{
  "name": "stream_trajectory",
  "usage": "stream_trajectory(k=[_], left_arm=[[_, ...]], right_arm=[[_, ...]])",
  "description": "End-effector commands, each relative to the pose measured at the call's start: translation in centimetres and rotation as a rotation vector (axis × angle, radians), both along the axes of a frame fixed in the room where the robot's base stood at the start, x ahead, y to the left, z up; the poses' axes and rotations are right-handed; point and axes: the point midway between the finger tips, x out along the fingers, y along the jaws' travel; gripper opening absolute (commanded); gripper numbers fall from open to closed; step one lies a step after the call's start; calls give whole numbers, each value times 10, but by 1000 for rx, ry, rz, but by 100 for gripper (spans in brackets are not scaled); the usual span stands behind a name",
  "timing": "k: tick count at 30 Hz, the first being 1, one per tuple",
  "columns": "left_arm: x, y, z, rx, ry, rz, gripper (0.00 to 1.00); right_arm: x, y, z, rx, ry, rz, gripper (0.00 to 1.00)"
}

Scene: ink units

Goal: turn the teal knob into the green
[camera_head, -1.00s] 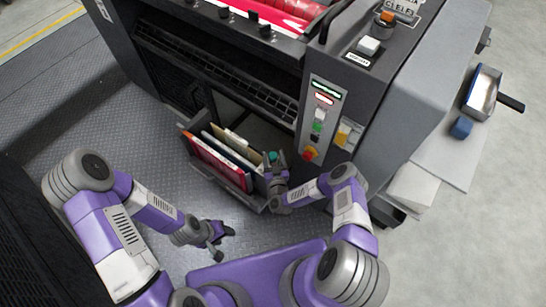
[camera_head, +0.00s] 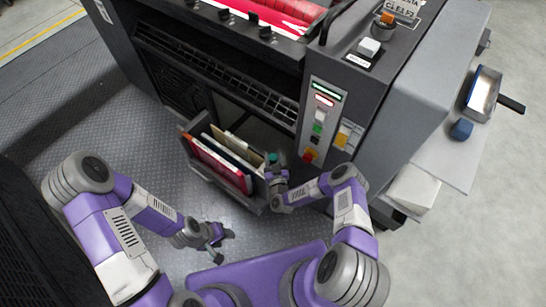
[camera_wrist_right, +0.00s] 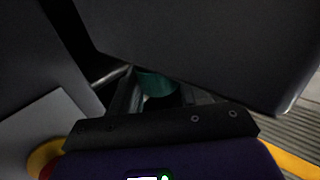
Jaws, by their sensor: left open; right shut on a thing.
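The teal knob (camera_head: 275,158) shows as a small patch at the tip of my right gripper (camera_head: 274,164), beside the open bin on the machine's front. In the right wrist view the teal knob (camera_wrist_right: 156,84) sits between the dark fingers of my right gripper (camera_wrist_right: 152,95), which is shut on it. A dark panel and the fingers hide much of the knob. No green zone or mark around the knob can be made out. My left gripper (camera_head: 218,246) is open and empty, low over the floor plate, well away from the knob.
The open bin (camera_head: 250,200) holds red, white and tan boards or folders just left of my right gripper. A control strip (camera_head: 321,115) with green and red buttons stands to its right. A side table (camera_head: 450,150) carries a metal tray (camera_head: 483,88) and a blue object (camera_head: 461,129).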

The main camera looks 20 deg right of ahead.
Motion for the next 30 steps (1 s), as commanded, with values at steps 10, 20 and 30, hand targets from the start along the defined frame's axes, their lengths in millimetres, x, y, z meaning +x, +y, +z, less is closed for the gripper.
stream_trajectory(k=[10,20,30], left_arm=[[0,0,0,0,0,0,51],[0,0,0,0,0,0,51],[0,0,0,0,0,0,51]], right_arm=[[0,-1,0,-6,1,211,14],[0,-2,-1,-6,3,513,14],[0,-1,-2,-5,5,760,14]])
